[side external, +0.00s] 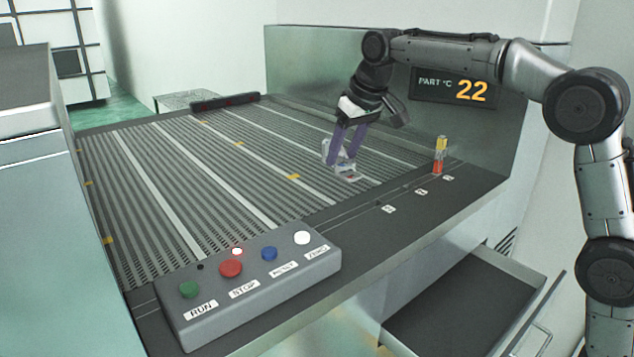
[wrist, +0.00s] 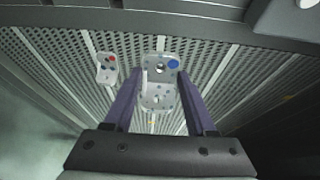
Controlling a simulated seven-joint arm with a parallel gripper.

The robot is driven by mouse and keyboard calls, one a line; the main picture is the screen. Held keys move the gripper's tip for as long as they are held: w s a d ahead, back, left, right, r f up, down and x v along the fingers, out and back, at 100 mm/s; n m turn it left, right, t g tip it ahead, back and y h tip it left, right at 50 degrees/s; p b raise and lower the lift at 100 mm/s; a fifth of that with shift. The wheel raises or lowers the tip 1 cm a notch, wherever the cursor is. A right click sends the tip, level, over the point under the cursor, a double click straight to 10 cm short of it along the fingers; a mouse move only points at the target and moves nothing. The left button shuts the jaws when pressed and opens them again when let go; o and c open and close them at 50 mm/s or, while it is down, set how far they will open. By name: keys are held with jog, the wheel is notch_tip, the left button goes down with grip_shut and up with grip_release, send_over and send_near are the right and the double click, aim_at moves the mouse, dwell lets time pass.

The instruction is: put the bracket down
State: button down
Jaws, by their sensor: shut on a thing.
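The bracket is a pale grey metal casting with round holes and a blue dot; it sits between my fingers in the wrist view (wrist: 158,94). In the side view it shows partly behind the purple fingers (side external: 326,150). My gripper (side external: 342,161) is shut on it, with one finger on each side in the wrist view (wrist: 159,73). The bracket is low over the slatted bed (side external: 240,185); I cannot tell whether it touches.
A control box (side external: 250,290) with coloured buttons stands at the front edge. A small yellow and red upright object (side external: 440,155) stands on the right ledge. A display (side external: 455,88) reads 22. A drawer (side external: 470,310) is open below. The bed's left and middle are clear.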

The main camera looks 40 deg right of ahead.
send_near(317, 194)
jog(key=shift+w+f, duration=0.65)
jog(key=shift+w, duration=0.2)
jog(key=shift+s+x, duration=0.2)
jog(key=shift+x, duration=0.8)
jog(key=shift+s+x, duration=0.2)
jog(key=shift+x, duration=0.8)
jog(key=shift+f, duration=0.15)
jog(key=shift+f, duration=0.15)
jog(key=shift+c, duration=1.1)
grip_release()
